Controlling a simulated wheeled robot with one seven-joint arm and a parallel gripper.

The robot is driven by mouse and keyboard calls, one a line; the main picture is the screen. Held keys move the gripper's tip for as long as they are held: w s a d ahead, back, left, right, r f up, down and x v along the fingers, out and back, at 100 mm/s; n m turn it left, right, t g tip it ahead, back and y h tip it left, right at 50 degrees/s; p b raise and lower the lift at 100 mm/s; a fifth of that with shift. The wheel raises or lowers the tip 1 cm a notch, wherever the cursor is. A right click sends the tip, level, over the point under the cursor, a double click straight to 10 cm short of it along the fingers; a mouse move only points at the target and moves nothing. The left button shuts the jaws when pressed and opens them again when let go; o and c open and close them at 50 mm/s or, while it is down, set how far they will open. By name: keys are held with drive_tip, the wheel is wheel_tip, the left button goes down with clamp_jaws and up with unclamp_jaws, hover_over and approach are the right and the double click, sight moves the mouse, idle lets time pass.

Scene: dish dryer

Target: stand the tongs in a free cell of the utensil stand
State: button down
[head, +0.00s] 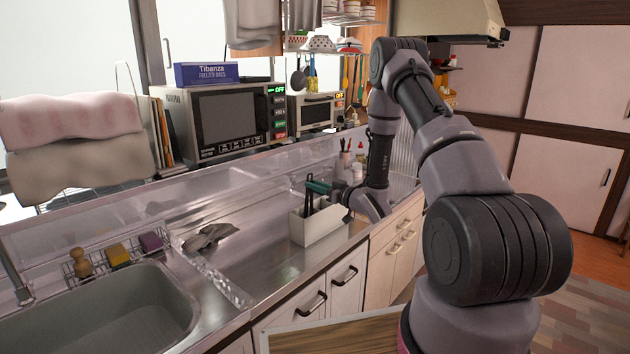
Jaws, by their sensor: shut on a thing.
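The utensil stand (316,227) is a white, box-like holder on the steel counter, right of the sink. The cell dividers are hidden at this angle.
A grey cloth (210,237) lies on the counter left of the stand. The sink (110,315) and a wire rack with sponges (118,254) are further left. Bottles (357,160) and a utensil cup (345,163) stand behind my gripper. A microwave (225,120) is on the back shelf.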

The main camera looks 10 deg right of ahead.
drive_tip(key=shift+f, duration=1.75)
drive_tip(key=c, duration=0.7)
unclamp_jaws()
drive_tip(key=shift+o, duration=0.2)
drive_tip(key=v, duration=1)
drive_tip(key=shift+s+d, duration=0.2)
drive_tip(key=shift+s, duration=0.05)
